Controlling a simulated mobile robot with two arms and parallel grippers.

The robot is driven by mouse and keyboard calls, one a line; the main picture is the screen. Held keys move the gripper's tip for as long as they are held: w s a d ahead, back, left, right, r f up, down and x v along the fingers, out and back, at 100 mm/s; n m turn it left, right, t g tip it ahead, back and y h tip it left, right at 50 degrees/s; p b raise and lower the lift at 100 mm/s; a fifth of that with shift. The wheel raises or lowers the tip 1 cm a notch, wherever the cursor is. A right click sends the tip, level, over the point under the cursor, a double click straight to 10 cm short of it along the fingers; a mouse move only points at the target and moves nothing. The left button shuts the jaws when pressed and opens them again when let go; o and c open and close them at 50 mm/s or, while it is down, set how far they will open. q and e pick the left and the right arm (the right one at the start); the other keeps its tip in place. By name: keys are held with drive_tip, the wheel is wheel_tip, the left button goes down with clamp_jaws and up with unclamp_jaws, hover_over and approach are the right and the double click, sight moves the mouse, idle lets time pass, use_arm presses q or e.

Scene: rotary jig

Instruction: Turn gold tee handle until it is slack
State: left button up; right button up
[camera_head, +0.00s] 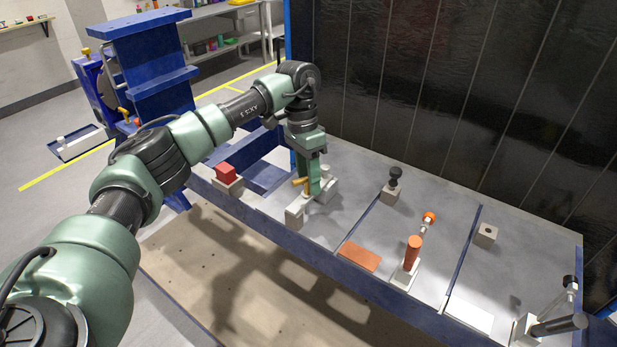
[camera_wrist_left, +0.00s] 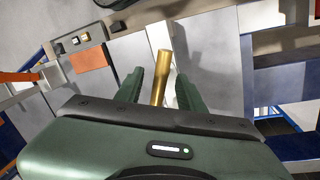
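The gold tee handle (camera_head: 299,183) shows as a short gold bar at the grey clamp block (camera_head: 295,215) on the bench. My left gripper (camera_head: 313,188) points down at it from above, its fingers hiding part of the handle and clamp. In the left wrist view the gold bar (camera_wrist_left: 162,72) stands between the two green fingers of my left gripper (camera_wrist_left: 159,78). A gap shows between the left finger and the bar; the right finger is close to it, and I cannot tell if they touch. My right gripper is in neither view.
A red block (camera_head: 226,173) sits left of the clamp. To the right are a black-knobbed post (camera_head: 394,178), an orange plate (camera_head: 360,257), an orange-handled clamp (camera_head: 413,250) and a black-handled clamp (camera_head: 557,325). A dark wall (camera_head: 450,90) stands behind the bench.

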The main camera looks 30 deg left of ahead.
use_arm(q)
drive_tip(key=shift+r, duration=0.1)
drive_tip(key=shift+w+r, duration=0.1)
drive_tip(key=shift+r, duration=0.15)
wheel_tip(320, 180, up, 7)
drive_tip(key=a+b, duration=0.1)
drive_tip(key=b, duration=0.1)
drive_tip(key=shift+w+b, duration=0.3)
drive_tip(key=shift+w, duration=0.05)
drive_tip(key=shift+a, duration=0.1)
